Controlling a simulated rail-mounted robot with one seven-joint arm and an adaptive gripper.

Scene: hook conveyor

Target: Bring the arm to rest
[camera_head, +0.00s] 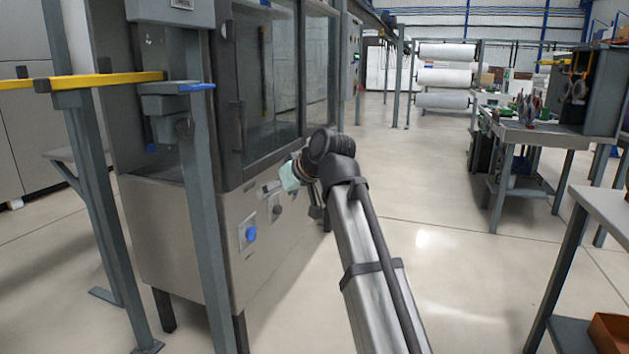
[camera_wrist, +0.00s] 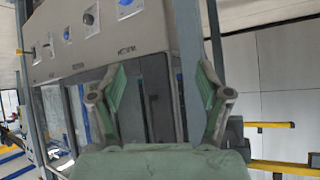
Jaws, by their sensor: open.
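My gripper (camera_wrist: 160,112) shows in the wrist view with its two green-padded fingers spread apart and nothing between them. In the head view my arm reaches forward from the bottom, and the wrist end is in front of the grey machine cabinet (camera_head: 185,240). The gripper itself is mostly hidden behind the wrist there. In the wrist view the cabinet's lower panel (camera_wrist: 115,40) with its knobs and a blue button appears tilted beyond the fingers. I cannot tell the exact gap between gripper and cabinet.
A grey post (camera_head: 207,220) and a yellow rail (camera_head: 105,80) stand at the left. A workbench (camera_head: 540,135) with tools is at the right, and a nearer table (camera_head: 608,205) is at the right edge. The floor (camera_head: 430,180) between cabinet and benches is clear.

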